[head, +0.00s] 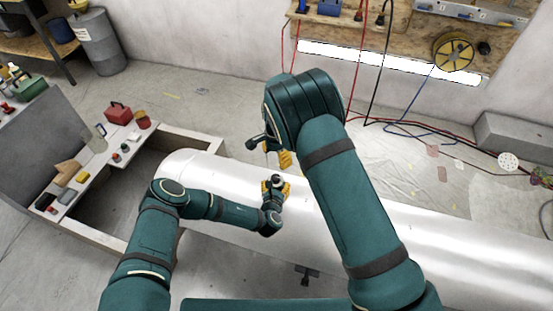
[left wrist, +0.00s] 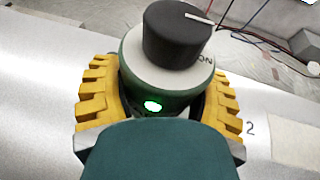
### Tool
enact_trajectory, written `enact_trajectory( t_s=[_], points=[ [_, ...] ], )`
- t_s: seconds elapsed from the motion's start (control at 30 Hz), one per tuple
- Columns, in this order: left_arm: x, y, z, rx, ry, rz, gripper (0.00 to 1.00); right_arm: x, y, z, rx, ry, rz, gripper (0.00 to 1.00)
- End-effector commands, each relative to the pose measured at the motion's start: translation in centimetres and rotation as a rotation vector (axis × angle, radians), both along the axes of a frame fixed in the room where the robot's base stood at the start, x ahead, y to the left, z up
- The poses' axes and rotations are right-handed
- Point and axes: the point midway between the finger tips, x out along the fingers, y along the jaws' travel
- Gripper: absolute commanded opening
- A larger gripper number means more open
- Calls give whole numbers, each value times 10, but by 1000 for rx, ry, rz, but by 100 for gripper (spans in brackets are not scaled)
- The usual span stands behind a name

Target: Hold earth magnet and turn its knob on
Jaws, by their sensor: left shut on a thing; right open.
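The earth magnet (left wrist: 160,85) has a green body, a pale top ring marked ON and a black knob (left wrist: 178,35). The knob's white line points toward the side of the ON mark, and a green light glows on the body. It sits on the silver cylinder (head: 400,225); in the head view the magnet (head: 277,180) is small and partly hidden. My left gripper (left wrist: 160,105) is shut on its body, with yellow fingers on both sides. My right gripper (head: 285,159) is open, above and just beyond the magnet, apart from the knob; its far parts are hidden by my arm.
A white bench (head: 100,152) with a red box (head: 118,114) and several small items stands at the left. A dark clip-like thing (head: 306,272) is on the cylinder's near side. Cables (head: 387,80) hang from the wall board behind. The sheeted floor beyond the cylinder is mostly open.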

Motion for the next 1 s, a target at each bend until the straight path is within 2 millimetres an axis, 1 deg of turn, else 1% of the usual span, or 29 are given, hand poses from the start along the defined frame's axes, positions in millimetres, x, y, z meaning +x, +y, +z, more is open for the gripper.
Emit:
enact_trajectory(
  t_s=[0.27,0.3,0.37,0.63,0.73,0.87,1.0],
  points=[
    [0,0,1,0,-2,0,20,0,0,0,0,0,0,66],
    [1,0,2,0,-4,0,80,0,0,0,0,0,0,66],
    [1,0,1,0,-3,0,100,0,0,0,0,0,0,66],
    [0,0,0,0,1,0,100,0,0,0,0,0,0,66],
    [-4,1,1,0,1,-1,100,0,0,0,0,0,0,66],
    [-17,2,6,-1,1,-2,100,0,0,0,0,0,0,66],
    [-40,4,15,-1,2,-3,100,0,0,0,0,0,0,66]
  ],
)
